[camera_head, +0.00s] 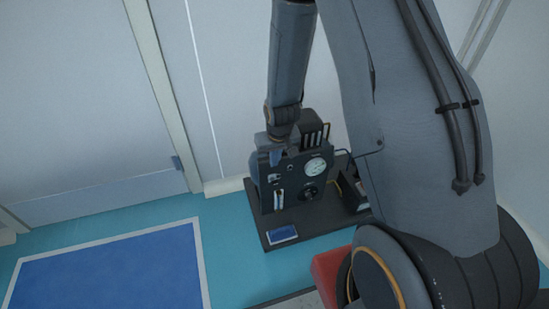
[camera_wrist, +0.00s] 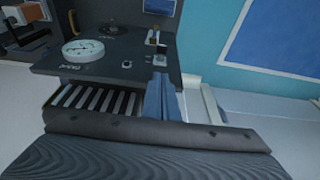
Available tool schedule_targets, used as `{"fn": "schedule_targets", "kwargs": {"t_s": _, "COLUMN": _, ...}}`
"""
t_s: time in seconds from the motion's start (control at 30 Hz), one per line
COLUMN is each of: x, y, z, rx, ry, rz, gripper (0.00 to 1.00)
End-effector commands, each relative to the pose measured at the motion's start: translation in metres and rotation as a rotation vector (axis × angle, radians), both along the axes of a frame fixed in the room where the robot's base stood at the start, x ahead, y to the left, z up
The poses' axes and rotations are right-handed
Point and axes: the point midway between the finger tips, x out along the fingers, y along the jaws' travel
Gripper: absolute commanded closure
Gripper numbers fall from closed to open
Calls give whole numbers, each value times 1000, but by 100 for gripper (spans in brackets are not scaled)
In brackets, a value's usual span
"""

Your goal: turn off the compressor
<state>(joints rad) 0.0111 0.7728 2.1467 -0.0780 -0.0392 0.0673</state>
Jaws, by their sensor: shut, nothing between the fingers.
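The compressor (camera_head: 296,182) is a dark unit with a front panel, standing on a dark base plate on the floor by the wall. Its panel carries a white round gauge (camera_head: 315,167), a round knob (camera_head: 311,192) below it and small switch-like controls (camera_head: 279,198) at the left. In the wrist view the panel (camera_wrist: 125,70) shows the gauge (camera_wrist: 83,50) and, at the right, small light controls (camera_wrist: 160,60). My gripper (camera_head: 276,157), with blue fingers, is shut and empty at the panel's upper left. In the wrist view its fingertips (camera_wrist: 161,84) are close to the controls; I cannot tell whether they touch.
A blue floor mat (camera_head: 110,268) with a white border lies left on the teal floor. The wall (camera_head: 230,90) is close behind the compressor. A red object (camera_head: 329,277) is at the bottom, near my arm. Open floor lies between the mat and base plate.

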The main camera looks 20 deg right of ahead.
Motion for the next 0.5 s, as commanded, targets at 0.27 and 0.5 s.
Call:
{"fn": "schedule_targets", "kwargs": {"t_s": 0.27, "x": 4, "y": 0, "z": -50, "rx": 0, "ry": 4, "rz": 1, "gripper": 100}}
{"fn": "schedule_targets", "kwargs": {"t_s": 0.5, "x": -8, "y": 0, "z": -70, "rx": 0, "ry": 2, "rz": -1, "gripper": 100}}
